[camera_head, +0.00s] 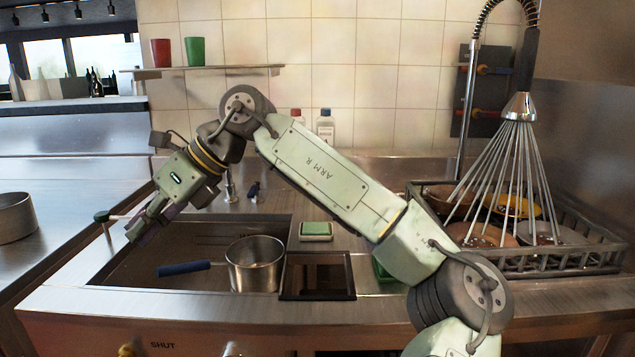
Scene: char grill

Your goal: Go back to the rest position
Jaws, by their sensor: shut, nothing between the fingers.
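My arm crosses the view from the lower right up to the middle, then bends down to the left. My gripper (140,226) hangs at the left, above the left part of the sink basin. Its fingers are shut and I see nothing held in them. The fingers point down and to the left, next to a thin rod with a dark knob (101,216).
A steel pot (256,270) with a blue handle sits in the sink (125,272). A dish rack (560,262) with plates stands right, under a spray of water (510,165). Another pot (14,217) stands far left. Cups (195,51) stand on the shelf.

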